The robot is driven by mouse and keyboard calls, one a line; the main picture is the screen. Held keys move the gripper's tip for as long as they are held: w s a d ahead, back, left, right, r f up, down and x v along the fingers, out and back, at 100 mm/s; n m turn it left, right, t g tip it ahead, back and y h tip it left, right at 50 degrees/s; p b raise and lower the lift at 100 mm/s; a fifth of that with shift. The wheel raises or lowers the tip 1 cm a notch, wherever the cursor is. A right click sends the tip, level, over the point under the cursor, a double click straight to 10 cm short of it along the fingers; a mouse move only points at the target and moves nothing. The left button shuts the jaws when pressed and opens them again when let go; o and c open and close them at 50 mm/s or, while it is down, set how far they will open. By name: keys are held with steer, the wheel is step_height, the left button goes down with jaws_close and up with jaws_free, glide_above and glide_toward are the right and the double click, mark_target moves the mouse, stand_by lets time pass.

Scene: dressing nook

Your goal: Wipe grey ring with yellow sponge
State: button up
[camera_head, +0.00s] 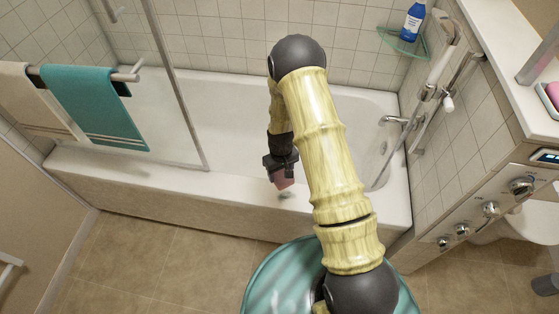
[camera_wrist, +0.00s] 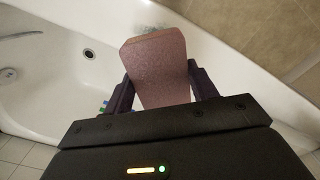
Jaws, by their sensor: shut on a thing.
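My gripper (camera_head: 281,168) is shut on a block-shaped sponge (camera_head: 283,180) and holds it over the front rim of the bathtub (camera_head: 230,187). In the wrist view the sponge (camera_wrist: 158,70) stands between the two fingers and looks dull pink-brown, not yellow. A small grey-green smudge (camera_head: 285,195) lies on the tub rim just below the sponge. A faint grey patch (camera_wrist: 145,29) also shows on the rim beyond the sponge in the wrist view, partly hidden by it. No full ring shape can be made out. I cannot tell whether the sponge touches the rim.
A glass screen with a teal towel (camera_head: 95,105) stands at the left of the tub. A glass corner shelf (camera_head: 403,42) holds a blue bottle (camera_head: 412,22). A tap (camera_head: 397,121) and shower rail are on the right wall.

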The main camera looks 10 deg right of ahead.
steer(key=d+r+m, duration=0.3)
steer(key=d+r, duration=0.1)
steer(key=r, duration=0.8)
steer(key=shift+w+r+m, duration=0.15)
steer(key=shift+w+m, duration=0.15)
steer(key=shift+m, duration=0.1)
